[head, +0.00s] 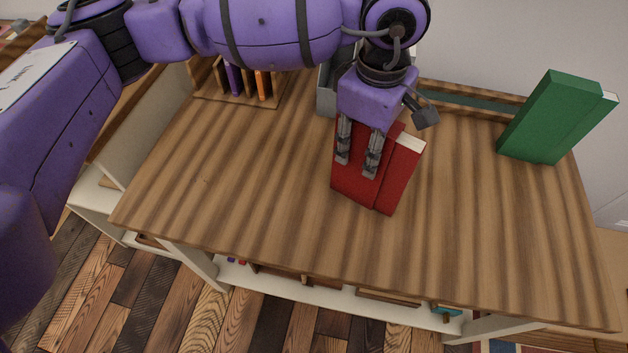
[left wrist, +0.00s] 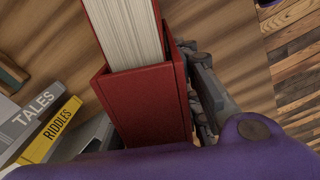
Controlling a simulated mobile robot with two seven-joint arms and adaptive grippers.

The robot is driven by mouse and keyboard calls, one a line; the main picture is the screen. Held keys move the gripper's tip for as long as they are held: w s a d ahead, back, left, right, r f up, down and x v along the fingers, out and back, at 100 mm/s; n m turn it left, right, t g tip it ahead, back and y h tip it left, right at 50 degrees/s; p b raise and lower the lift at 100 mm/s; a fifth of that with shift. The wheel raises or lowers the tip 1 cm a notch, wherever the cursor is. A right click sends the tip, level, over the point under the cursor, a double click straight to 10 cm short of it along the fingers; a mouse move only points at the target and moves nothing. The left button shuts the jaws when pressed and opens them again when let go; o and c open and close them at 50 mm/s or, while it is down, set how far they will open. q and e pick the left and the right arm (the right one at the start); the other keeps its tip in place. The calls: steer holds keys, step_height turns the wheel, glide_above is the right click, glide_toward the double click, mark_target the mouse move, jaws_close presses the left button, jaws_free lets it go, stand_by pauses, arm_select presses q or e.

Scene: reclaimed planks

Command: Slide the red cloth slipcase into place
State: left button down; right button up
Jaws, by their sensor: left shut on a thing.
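The red cloth slipcase (head: 352,185) stands upright on the plank desk top (head: 250,190). A red book (head: 403,170) with white page edges sticks out of its right side. In the left wrist view the slipcase (left wrist: 147,108) is open at the top of the picture, with the book's pages (left wrist: 126,35) coming out of it. My left gripper (head: 358,163) is shut on the slipcase, with two grey fingers against its near face. In the wrist view the fingers lie along its right side. The far side is hidden. My right gripper is not in view.
A green book or case (head: 550,120) stands at the back right. A wooden rack (head: 240,99) with purple and orange items is at back left. A grey box (head: 326,95) is behind my gripper. Grey TALES (left wrist: 33,115) and yellow RIDDLES (left wrist: 52,132) spines show. The desk's front is clear.

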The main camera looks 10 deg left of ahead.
arm_select(q)
steer(key=w+d, duration=0.7)
steer(key=w, duration=0.1)
stand_by(1.0)
steer(key=c, duration=1)
jaws_free()
step_height(320, 180, up, 7)
steer(key=p, duration=0.4)
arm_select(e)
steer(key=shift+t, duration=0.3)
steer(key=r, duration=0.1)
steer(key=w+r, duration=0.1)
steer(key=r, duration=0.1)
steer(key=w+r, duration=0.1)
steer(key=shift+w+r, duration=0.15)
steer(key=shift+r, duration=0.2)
arm_select(q)
steer(key=shift+o, duration=0.3)
